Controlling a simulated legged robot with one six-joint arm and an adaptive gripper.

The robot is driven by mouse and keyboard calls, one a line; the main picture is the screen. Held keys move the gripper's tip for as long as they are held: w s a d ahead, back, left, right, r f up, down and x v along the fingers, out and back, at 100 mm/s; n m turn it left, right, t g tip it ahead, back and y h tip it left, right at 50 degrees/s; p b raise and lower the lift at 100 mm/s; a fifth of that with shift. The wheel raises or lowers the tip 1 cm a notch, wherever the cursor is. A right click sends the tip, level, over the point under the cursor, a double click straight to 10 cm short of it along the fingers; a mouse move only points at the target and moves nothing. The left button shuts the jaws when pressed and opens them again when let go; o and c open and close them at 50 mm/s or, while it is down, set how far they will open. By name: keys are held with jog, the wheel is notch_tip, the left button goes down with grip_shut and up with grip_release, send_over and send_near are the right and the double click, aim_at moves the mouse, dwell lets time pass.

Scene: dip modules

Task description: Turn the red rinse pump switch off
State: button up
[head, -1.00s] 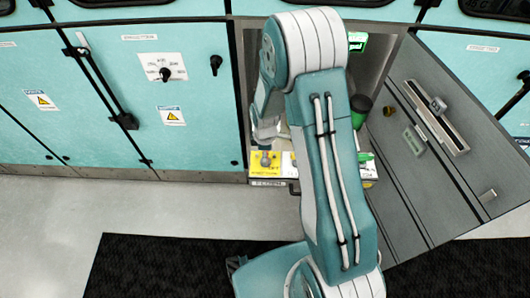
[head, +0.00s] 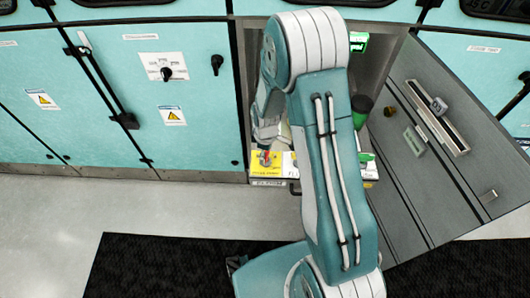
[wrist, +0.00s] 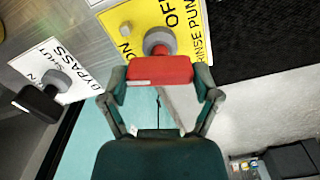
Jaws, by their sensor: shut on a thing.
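The red rinse pump switch handle (wrist: 160,70) sits in front of its round grey base (wrist: 159,41) in the wrist view. Behind it is the yellow RINSE PUMP label (wrist: 185,38). ON reads to the left of the base and OFF above it. My gripper (wrist: 160,83) is shut on the red handle, one finger at each end. In the head view the handle is a small red spot (head: 265,157) over the yellow label, below my gripper (head: 267,138), which my arm partly hides. I cannot tell exactly which mark the handle points to.
A black bypass switch (wrist: 38,103) on a white label stands left of my gripper in the wrist view. A grey cabinet door (head: 420,160) stands open at the right. A black mat (head: 170,265) lies on the floor.

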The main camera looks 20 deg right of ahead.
jog(key=m, duration=0.7)
jog(key=shift+s+d, duration=0.1)
jog(key=m, duration=0.4)
jog(key=shift+f+m, duration=0.1)
jog(key=shift+m, duration=1.7)
jog(key=o, duration=1)
jog(key=shift+c, duration=0.2)
notch_tip(320, 180, up, 12)
